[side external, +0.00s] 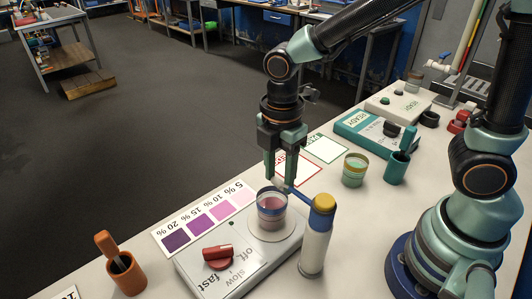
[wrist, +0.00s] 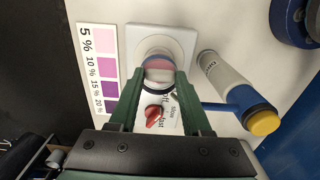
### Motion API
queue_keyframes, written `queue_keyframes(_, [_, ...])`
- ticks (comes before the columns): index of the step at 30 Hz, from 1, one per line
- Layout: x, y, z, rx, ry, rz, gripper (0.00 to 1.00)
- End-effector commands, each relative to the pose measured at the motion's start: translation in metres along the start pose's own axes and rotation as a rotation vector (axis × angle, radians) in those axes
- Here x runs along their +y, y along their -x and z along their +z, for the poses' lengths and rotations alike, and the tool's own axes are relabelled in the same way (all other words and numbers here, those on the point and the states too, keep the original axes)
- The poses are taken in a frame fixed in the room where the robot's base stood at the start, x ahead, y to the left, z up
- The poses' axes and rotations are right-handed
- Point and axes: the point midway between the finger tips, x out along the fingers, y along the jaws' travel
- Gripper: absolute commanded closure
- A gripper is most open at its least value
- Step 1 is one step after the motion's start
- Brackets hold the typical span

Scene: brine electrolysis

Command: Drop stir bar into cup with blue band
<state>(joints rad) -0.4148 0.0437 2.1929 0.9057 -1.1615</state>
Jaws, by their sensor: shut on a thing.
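The cup with the blue band (side external: 271,211) is clear, holds pink liquid and stands upright on the stirrer's pale plate. It also shows beyond my fingertips in the wrist view (wrist: 159,69). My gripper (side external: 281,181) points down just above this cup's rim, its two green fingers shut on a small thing. In the wrist view the fingers (wrist: 159,78) flank the cup's outline.
The stirrer (side external: 232,277) has a red knob (side external: 218,257). A white bottle (side external: 314,250) with a yellow cap and blue side arm stands close right of the cup. A yellow-banded cup (side external: 355,170) and teal holder (side external: 396,168) stand farther right; an orange holder (side external: 126,274) is at left.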

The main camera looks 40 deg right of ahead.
Motion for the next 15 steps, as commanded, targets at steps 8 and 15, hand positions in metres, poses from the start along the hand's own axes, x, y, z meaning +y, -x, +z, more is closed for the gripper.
queue_keyframes(8, [0.000, -0.015, 0.000, 0.000, 0.000, 0.000, 1.00])
queue_keyframes(15, [0.000, -0.015, 0.000, 0.000, 0.000, 0.001, 1.00])
